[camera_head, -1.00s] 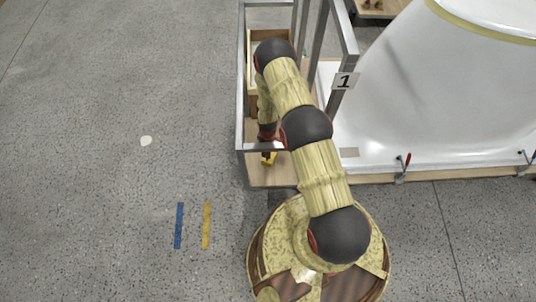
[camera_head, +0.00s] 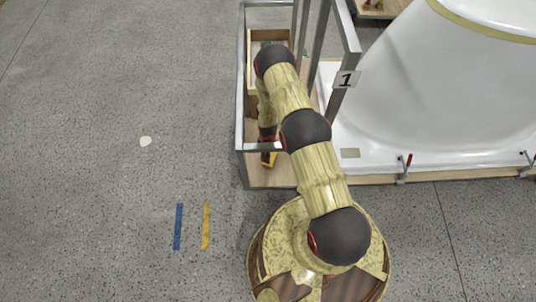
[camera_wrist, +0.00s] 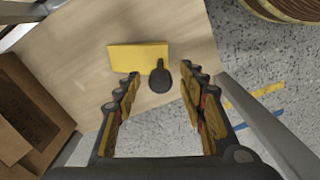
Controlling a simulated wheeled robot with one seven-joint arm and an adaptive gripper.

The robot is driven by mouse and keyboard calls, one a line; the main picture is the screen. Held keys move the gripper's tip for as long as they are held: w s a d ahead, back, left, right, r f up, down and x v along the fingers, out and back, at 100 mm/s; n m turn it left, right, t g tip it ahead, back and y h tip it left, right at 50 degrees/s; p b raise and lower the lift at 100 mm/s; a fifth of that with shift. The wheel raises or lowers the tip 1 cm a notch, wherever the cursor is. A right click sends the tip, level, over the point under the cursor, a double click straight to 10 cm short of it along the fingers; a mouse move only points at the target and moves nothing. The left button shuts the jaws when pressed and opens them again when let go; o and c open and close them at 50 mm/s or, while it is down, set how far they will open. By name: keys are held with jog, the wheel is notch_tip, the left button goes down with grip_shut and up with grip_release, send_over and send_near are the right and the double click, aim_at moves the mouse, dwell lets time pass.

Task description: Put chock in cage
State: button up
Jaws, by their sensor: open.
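The chock is a yellow block (camera_wrist: 136,57) with a black rounded knob or handle (camera_wrist: 160,80) at its near side. It lies on a pale wooden board, and its yellow part also shows in the head view (camera_head: 269,159). The cage is a grey metal frame (camera_head: 241,100) with a "1" plate; the board is at its base. My gripper (camera_wrist: 159,73) is open above the board, pointing down, with the black knob between its fingers in the picture. No finger visibly grips it. In the head view my arm hides most of the gripper.
A brown box (camera_wrist: 28,115) is at the left in the wrist view. Metal posts (camera_wrist: 268,128) stand close to my gripper. A large white tub shell (camera_head: 440,90) is right of the cage, with red-handled clamps (camera_head: 404,166) along its edge. Floor at left is clear.

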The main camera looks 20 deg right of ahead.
jog(key=w+a+r+m+t+p, duration=0.1)
jog(key=w+r+p, duration=0.15)
jog(key=r, duration=1.45)
jog(key=w+r+m+p, duration=0.1)
jog(key=w+r+p, duration=0.15)
jog(key=r, duration=1.45)
notch_tip(320, 180, up, 20)
jog(key=s+a+m+t, duration=0.2)
jog(key=s+a+r+m+t, duration=0.1)
jog(key=s+r, duration=0.4)
jog(key=r, duration=0.3)
jog(key=s+a+r+m, duration=0.1)
jog(key=s+r, duration=0.4)
jog(key=r, duration=0.2)
jog(key=s+a+r+m, duration=0.1)
jog(key=s+r, duration=0.3)
jog(key=s, duration=0.4)
jog(key=s+a+r+m+t, duration=0.1)
jog(key=s+r, duration=0.3)
jog(key=s, duration=0.4)
jog(key=shift+s+m+t+b, duration=0.3)
jog(key=shift+s+m, duration=0.1)
jog(key=shift+m, duration=0.1)
